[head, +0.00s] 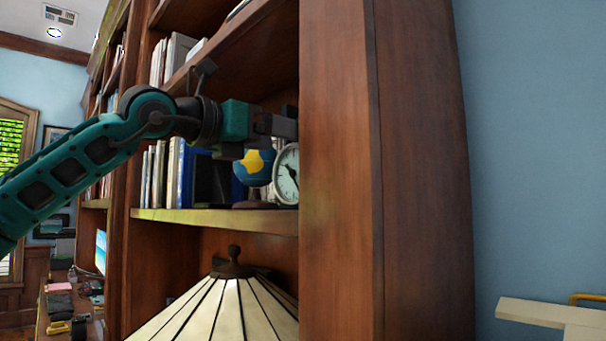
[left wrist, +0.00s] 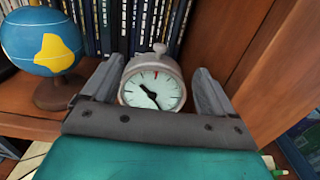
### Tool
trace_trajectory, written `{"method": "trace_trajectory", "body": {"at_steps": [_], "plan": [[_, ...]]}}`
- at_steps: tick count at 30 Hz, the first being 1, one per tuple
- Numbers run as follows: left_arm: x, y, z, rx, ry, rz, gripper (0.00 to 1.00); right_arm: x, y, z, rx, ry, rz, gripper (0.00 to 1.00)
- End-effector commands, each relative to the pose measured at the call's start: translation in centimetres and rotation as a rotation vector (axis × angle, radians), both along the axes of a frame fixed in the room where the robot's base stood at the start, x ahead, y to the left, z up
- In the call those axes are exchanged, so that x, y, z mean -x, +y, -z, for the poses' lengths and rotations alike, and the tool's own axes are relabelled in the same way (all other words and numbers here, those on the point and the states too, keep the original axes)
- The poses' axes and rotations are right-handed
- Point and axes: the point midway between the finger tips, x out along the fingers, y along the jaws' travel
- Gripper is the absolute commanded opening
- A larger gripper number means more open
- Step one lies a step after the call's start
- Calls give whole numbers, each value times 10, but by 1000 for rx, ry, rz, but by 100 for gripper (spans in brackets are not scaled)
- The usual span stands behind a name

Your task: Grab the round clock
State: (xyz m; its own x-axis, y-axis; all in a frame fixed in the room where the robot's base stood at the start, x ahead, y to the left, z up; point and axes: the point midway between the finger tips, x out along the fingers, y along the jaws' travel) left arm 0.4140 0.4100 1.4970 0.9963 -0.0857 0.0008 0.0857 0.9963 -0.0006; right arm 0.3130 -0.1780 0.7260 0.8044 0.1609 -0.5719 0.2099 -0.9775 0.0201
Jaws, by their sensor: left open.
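The round clock (head: 287,175) has a pale face, dark hands and a grey metal case. It stands on a bookcase shelf (head: 225,219), and its right edge in the head view is hidden by the bookcase's side panel. My left gripper (head: 284,126) is at the shelf opening, just above the clock in the head view. In the left wrist view the clock (left wrist: 154,88) shows between the two open fingers of the left gripper (left wrist: 155,86), with a knob on its top. I cannot tell whether either finger touches it. My right gripper is not in view.
A small globe (head: 254,167) stands close left of the clock; it also shows in the left wrist view (left wrist: 42,42). Books (head: 165,172) line the shelf. The side panel (head: 335,170) is close on the right. A striped lampshade (head: 225,310) is below.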

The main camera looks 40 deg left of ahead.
Motion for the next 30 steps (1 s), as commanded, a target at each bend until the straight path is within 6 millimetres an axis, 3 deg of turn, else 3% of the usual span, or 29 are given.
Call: {"method": "trace_trajectory", "body": {"at_steps": [9, 19, 30], "plan": [[-38, -1, 1, -1, 3, -2, 87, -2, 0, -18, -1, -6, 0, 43], [-42, -2, 1, -1, -1, -1, 87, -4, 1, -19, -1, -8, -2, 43], [-42, -2, 1, -1, 0, -1, 52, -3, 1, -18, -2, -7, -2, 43]]}}
